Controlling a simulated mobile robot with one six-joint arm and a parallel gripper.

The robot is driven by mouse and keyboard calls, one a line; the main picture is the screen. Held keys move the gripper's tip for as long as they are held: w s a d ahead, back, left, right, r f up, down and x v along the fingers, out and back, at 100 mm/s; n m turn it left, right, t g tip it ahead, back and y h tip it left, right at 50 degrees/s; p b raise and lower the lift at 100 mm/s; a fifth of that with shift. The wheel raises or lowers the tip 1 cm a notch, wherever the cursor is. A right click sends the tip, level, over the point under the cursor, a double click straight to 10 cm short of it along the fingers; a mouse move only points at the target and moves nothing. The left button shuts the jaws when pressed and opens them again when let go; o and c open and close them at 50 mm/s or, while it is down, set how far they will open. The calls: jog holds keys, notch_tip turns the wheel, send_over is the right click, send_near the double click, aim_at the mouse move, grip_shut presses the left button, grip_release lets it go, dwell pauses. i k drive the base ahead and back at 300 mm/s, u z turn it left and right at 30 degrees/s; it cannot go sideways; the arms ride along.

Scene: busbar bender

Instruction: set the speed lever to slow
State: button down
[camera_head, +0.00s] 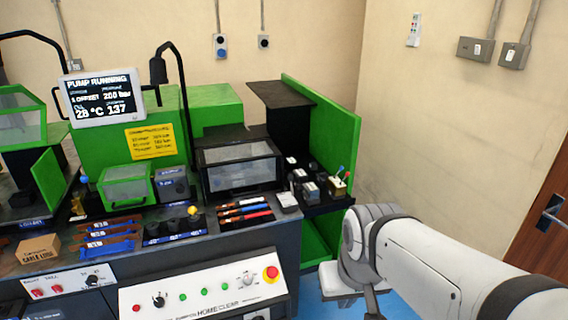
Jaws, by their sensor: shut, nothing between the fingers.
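No lever carries a readable speed or slow label, so I cannot tell which is the speed lever. Small levers with blue and red tips (341,172) stand on a brass-coloured block (337,187) on the right-hand shelf. A yellow knob (193,211) stands at the back of the dark die blocks on the bench. A blue knob (85,180) stands further left. My arm reaches in from the lower right, and its nearest joint is right of the bench front. My gripper's fingers cannot be made out.
The white front panel (205,297) has buttons, knobs and a red emergency stop (271,273). A screen (103,97) reads "PUMP RUNNING". Red and blue handled tools (245,212) lie on the bench. A green side panel (322,130) rises behind the right shelf. Blue floor shows at right.

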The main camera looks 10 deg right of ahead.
aim_at(290, 176)
jog(key=u, duration=0.15)
jog(key=i, duration=0.9)
jog(key=z, duration=0.05)
